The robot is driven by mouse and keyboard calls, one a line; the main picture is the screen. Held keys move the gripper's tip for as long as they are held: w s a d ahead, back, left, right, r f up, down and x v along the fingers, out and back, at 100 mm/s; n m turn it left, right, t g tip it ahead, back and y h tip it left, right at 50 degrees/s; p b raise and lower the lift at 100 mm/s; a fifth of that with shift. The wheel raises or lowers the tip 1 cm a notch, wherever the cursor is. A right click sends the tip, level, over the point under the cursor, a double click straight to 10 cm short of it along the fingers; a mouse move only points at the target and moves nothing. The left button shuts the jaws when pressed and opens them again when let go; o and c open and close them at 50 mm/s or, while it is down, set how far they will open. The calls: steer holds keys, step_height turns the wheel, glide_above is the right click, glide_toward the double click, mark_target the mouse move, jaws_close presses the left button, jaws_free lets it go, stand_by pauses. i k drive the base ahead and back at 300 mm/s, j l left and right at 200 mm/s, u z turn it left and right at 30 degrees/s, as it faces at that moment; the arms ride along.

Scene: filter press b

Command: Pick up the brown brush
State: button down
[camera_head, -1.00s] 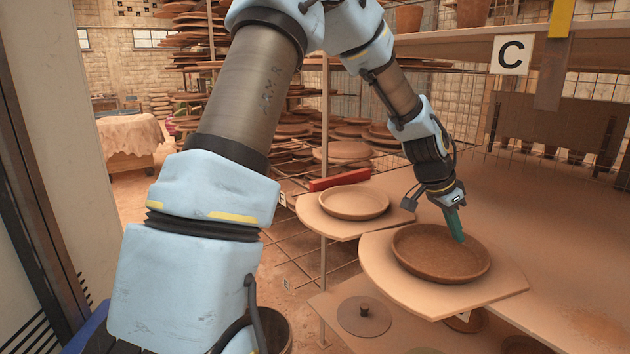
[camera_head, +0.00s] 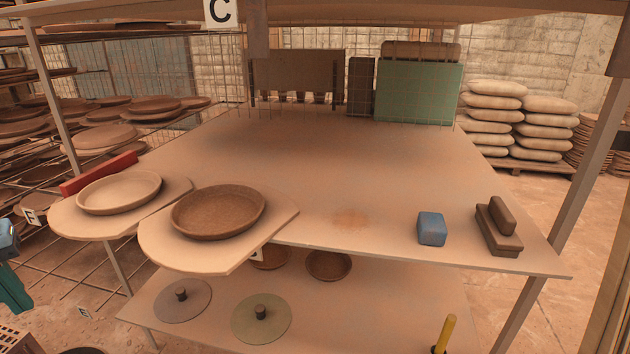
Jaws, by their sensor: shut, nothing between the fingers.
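The brown brush (camera_head: 498,230) lies on the tabletop near its front right corner, with a narrower handle block on top of a longer dark base. My gripper (camera_head: 14,290) shows only in part at the left edge, its teal fingers pointing down. It is shut and empty, far to the left of the brush and apart from it.
A blue block (camera_head: 431,229) sits just left of the brush. A dark brown dish (camera_head: 218,211) and a paler dish (camera_head: 118,192) stand on boards at the table's left. The table's middle (camera_head: 330,175) is clear. A post (camera_head: 570,190) stands right of the table.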

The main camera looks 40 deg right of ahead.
mark_target(497, 226)
steer(key=z, duration=1.75)
